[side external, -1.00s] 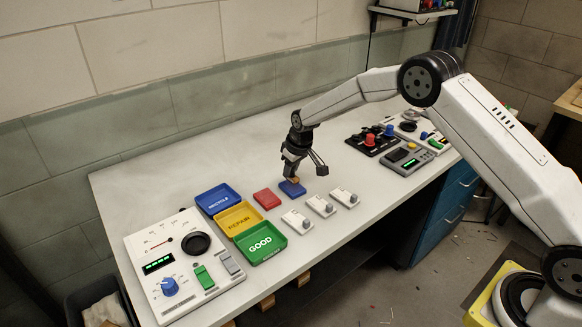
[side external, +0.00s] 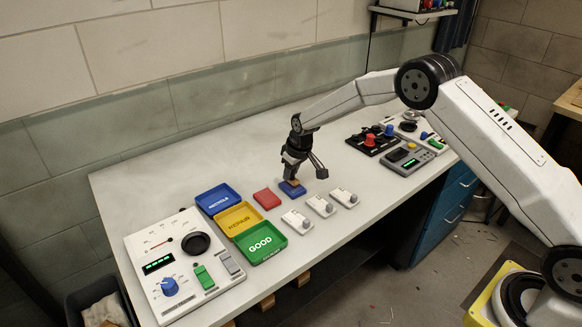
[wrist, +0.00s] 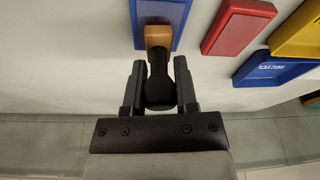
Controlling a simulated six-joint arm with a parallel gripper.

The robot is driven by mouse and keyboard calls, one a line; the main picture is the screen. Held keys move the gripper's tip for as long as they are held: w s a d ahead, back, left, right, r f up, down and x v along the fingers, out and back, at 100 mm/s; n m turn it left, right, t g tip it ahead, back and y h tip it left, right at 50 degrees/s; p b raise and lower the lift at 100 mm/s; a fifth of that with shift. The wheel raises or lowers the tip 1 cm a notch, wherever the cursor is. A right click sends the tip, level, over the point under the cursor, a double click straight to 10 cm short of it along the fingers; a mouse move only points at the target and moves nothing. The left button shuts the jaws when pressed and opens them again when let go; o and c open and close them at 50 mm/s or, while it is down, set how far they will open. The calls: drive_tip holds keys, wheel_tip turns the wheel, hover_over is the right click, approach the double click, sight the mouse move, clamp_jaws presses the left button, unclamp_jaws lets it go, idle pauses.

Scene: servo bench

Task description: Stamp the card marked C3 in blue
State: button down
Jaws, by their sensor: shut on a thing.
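My gripper (side external: 291,167) is shut on a stamp with a black handle (wrist: 160,88) and a wooden block (wrist: 158,37). In the wrist view, the handle sits between the two fingers and the block overlaps the blue ink pad (wrist: 161,10). In the side view, the stamp is right at the blue pad (side external: 292,191); I cannot tell whether it touches. A red pad (side external: 267,199) lies to its left.
Blue (side external: 217,199), yellow (side external: 239,218) and green (side external: 261,243) trays stand left of the pads. A white control panel (side external: 180,267) is at the left end. A black knob box (side external: 371,138) and a grey device (side external: 407,158) stand right. The bench behind the pads is clear.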

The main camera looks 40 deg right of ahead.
drive_tip(key=shift+f, duration=0.55)
idle(1.2)
drive_tip(key=shift+r, duration=3.55)
drive_tip(key=shift+s, duration=0.15)
drive_tip(key=s+d, duration=0.1)
drive_tip(key=s, duration=0.8)
drive_tip(key=shift+s+d+f, duration=0.2)
drive_tip(key=shift+d+f, duration=0.05)
drive_tip(key=shift+d, duration=0.05)
drive_tip(key=shift+f, duration=0.15)
drive_tip(key=shift+f, duration=2.85)
drive_tip(key=shift+f, duration=0.5)
